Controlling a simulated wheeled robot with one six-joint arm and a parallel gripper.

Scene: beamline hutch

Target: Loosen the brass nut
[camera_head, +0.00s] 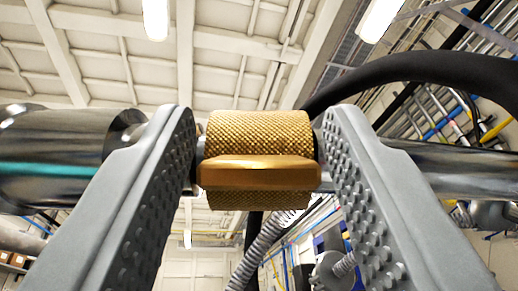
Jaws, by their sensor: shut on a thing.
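The brass nut (260,135) is in the middle of the camera_head view. It has a knurled surface and a smooth raised band across it. It sits in line with a metal pipe, which runs left and right from it. My gripper (258,150) has one grey studded finger on each side of the nut, and it is shut on the nut.
A thick steel cylinder (55,155) with a teal band lies at the left, and a thinner steel pipe (460,168) at the right. A black hose (430,70) arches behind the right finger. A ribbed hose (258,250) hangs below. The ceiling lies far behind.

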